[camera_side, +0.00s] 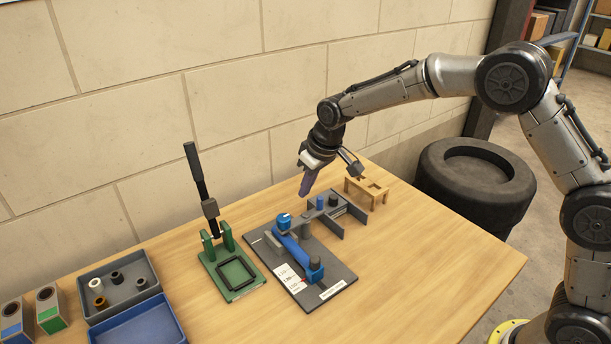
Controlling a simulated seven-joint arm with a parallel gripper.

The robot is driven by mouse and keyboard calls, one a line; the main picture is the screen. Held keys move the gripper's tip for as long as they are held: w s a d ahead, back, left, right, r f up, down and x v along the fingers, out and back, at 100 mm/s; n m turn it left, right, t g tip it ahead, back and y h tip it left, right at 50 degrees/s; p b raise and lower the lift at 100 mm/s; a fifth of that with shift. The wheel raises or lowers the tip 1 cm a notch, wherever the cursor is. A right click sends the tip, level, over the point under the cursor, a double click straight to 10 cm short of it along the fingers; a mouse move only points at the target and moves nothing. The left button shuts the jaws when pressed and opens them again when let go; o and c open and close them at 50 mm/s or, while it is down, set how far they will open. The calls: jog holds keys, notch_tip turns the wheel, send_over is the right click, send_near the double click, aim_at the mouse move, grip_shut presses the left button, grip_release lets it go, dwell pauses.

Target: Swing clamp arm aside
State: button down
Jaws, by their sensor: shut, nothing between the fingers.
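The clamp fixture is a dark grey plate (345,272) lying flat on the table. A blue arm (293,246) runs across it from a blue post (284,221) at the back to a blue block with a dark knob (315,268) at the front. I take this blue arm to be the clamp arm. Grey upright walls and a small blue cylinder (320,202) stand at the plate's back right. My gripper (305,190) points down above the back of the plate, apart from the blue arm. Its fingers are shut and hold nothing. The fingertips are small in this view.
A green press (232,275) with a tall black lever stands left of the plate. A grey and blue tray (135,300) with small cylinders is at the front left, beside two small boxes (48,308). A wooden stand (367,190) is at the back right. The table's right front is clear.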

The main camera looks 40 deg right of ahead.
aim_at(322, 199)
jog(key=shift+s+d, duration=0.25)
jog(key=shift+s, duration=1.05)
jog(key=shift+s+m+h, duration=0.25)
jog(key=shift+m+h, duration=0.05)
jog(key=shift+m, duration=0.3)
jog(key=shift+s+d+m, duration=0.1)
jog(key=shift+s+m, duration=0.1)
jog(key=shift+m, duration=0.3)
jog(key=m, duration=0.1)
jog(key=s+m+h, duration=0.1)
jog(key=m, duration=0.2)
jog(key=shift+s+h, duration=0.25)
jog(key=shift+h, duration=0.05)
jog(key=m, duration=0.2)
jog(key=s+m+g+h, duration=0.1)
jog(key=m, duration=0.1)
jog(key=shift+s+a, duration=0.1)
jog(key=shift+a, duration=0.15)
jog(key=m, duration=0.2)
jog(key=s+a+m+g, duration=0.1)
jog(key=m, duration=0.1)
jog(key=a+m+h, duration=0.1)
jog(key=m, duration=0.1)
jog(key=shift+s+m+g, duration=0.4)
jog(key=shift+a, duration=0.2)
